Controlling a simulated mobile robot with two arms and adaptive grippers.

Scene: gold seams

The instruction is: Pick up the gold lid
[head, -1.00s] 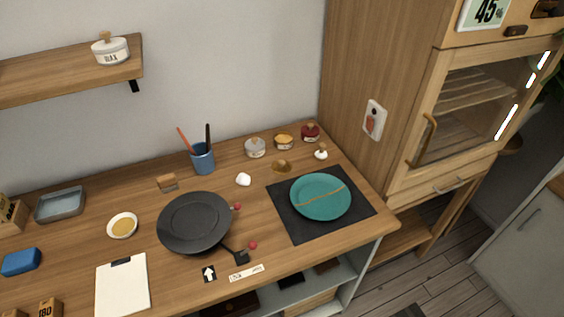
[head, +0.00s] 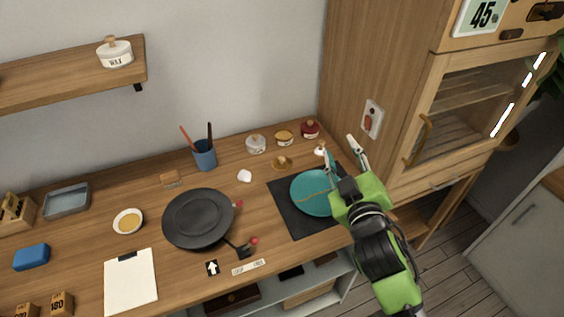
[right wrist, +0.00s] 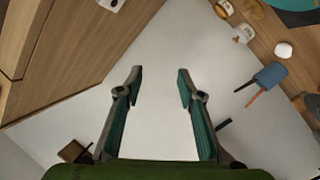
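The gold lid (head: 282,162) lies on the wooden counter behind the dark mat, in front of the small jars. A gold-coloured jar (head: 285,138) stands just behind it. My right gripper (head: 341,147) is in the air over the right end of the counter, to the right of the lid and apart from it. Its fingers are spread with nothing between them, as the right wrist view also shows (right wrist: 160,73). My left gripper is not in view.
The teal plate (head: 311,194) on the dark mat (head: 291,222) is partly hidden by my right arm. A grey jar (head: 256,145), a red jar (head: 310,130), a white lump (head: 245,176) and a blue cup (head: 204,156) surround the lid. The tall cabinet (head: 385,60) stands at right.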

